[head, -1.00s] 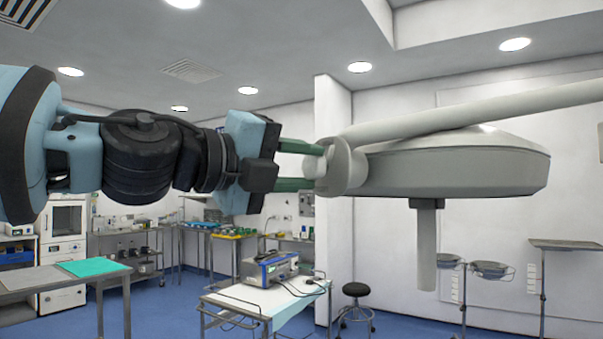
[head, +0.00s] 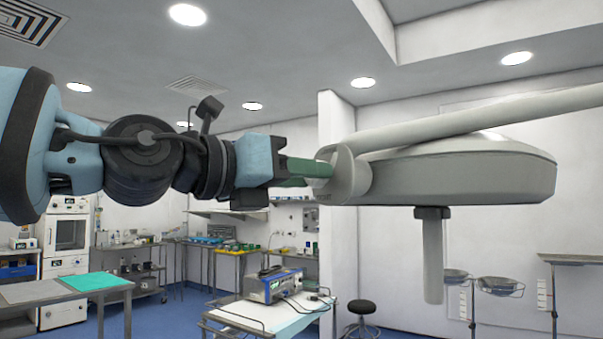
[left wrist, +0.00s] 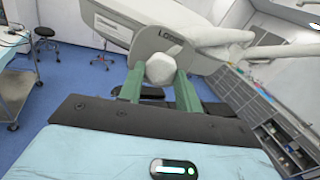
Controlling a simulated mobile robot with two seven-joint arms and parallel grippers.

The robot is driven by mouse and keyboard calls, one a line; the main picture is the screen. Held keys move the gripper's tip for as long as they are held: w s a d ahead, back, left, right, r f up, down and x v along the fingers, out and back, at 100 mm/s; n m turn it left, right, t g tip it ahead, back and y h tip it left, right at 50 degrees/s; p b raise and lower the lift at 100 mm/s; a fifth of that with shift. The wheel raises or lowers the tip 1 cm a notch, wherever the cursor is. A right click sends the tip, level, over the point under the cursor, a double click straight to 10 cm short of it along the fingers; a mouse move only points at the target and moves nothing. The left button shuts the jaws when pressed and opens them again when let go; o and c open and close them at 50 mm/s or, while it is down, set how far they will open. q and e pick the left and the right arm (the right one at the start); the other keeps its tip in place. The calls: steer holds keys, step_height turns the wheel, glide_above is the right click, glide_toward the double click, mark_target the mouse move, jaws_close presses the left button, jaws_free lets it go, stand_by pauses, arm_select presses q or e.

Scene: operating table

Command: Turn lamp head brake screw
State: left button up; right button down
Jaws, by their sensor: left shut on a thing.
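The surgical lamp head (head: 470,178) is a pale grey disc on a long arm, with a handle (head: 433,262) hanging below it. A round joint (head: 350,178) is at its left end. My left gripper (head: 318,169) reaches this joint from the left, its green fingers seen nearly edge-on. In the left wrist view, a whitish faceted knob, the brake screw (left wrist: 160,70), sits between the two green fingertips (left wrist: 159,80). The gripper is shut on it. The screw is hidden behind the fingers and joint in the head view. My right gripper is not in view.
The lamp arm (head: 480,117) runs up to the right above the head. Below stand a cart (head: 262,318) with a blue device (head: 273,285), a black stool (head: 361,307) and a table with a green cloth (head: 95,282). The space around the joint's left is free.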

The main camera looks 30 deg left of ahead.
arm_select(q)
steer(key=m, duration=0.3)
steer(key=shift+m, duration=0.4)
stand_by(0.4)
steer(key=o, duration=1)
steer(key=v, duration=0.7)
steer(key=shift+s+a+b, duration=0.2)
steer(key=shift+s+b, duration=0.15)
